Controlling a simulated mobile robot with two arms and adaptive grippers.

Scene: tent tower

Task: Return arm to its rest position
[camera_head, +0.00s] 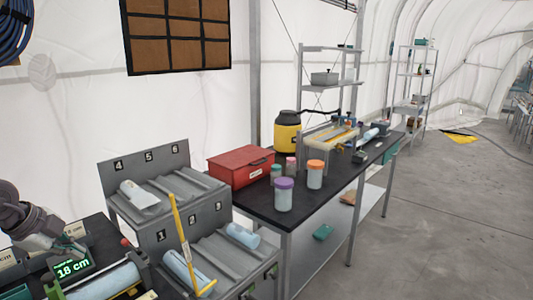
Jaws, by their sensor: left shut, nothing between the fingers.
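My left gripper (66,246) is at the lower left of the head view, low over the black bench beside a small display (72,268) that reads 18 cm. Its fingers are small and dark here; they look shut, with nothing held. My dark wrist comes in above it from the left edge. My right gripper is not in view.
Right of the gripper stands a grey numbered rack (165,235) with pale cylinders in its troughs. A red box (240,166) and lidded jars stand on the black table behind. Open floor lies at right.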

